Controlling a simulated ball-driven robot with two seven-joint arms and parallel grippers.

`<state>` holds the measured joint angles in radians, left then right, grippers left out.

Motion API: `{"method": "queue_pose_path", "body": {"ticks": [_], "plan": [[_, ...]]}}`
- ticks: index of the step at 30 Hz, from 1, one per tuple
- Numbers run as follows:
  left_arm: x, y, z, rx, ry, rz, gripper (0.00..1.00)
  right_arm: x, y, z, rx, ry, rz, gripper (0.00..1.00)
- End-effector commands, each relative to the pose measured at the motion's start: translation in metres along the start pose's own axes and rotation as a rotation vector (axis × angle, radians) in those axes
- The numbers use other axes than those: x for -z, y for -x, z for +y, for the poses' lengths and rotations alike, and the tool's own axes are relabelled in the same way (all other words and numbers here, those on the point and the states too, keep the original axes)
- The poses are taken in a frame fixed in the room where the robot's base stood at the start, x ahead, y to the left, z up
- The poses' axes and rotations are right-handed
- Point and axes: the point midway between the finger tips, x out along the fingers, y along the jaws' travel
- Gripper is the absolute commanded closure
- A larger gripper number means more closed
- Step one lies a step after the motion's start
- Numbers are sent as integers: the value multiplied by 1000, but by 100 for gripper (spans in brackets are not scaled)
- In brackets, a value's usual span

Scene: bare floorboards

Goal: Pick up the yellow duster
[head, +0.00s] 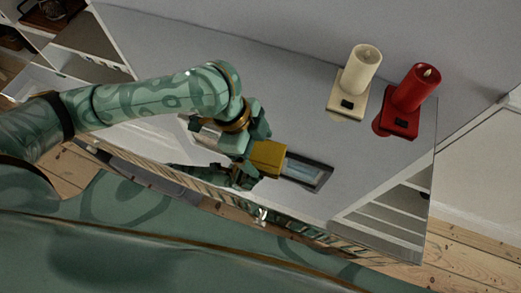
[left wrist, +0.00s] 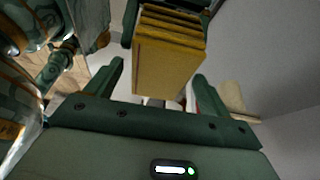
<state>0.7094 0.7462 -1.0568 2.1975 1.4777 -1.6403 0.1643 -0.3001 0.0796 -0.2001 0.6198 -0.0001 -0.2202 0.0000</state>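The yellow duster (head: 268,157) is a small yellow block with ridged layers along one side. It is at the fingers of my left gripper (head: 256,150), over the glossy top of a cabinet. In the left wrist view, the duster (left wrist: 165,62) fills the space between the far ends of the left gripper's fingers (left wrist: 166,35), with green finger parts against both sides. The left gripper looks shut on it. I cannot tell whether the duster is clear of the surface.
A dark-framed flat tray or frame (head: 322,179) lies right beside the duster. A cream candle (head: 362,70) and a red candle (head: 416,88) stand on bases farther back right. The reflective cabinet top (head: 290,100) is bare between them. Shelves (head: 392,222) lie below right.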

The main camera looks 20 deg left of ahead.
Motion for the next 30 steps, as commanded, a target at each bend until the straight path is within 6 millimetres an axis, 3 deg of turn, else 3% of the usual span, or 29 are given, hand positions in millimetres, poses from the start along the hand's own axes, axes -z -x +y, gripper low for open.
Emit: {"method": "queue_pose_path", "body": {"ticks": [1,4,14,19,24,30], "plan": [[0,0,0,0,0,0,34,0,0,0,0,0,0,64],[0,0,0,0,0,0,62,0,0,0,0,0,0,64],[0,0,0,0,0,1,63,-1,-1,0,1,0,-1,64],[1,2,-1,0,-1,2,63,-4,-12,-2,4,0,-11,64],[18,43,-1,10,-4,-1,63,8,22,2,-6,0,19,64],[24,100,42,7,-6,-1,63,19,60,6,-16,-1,48,64]]}}
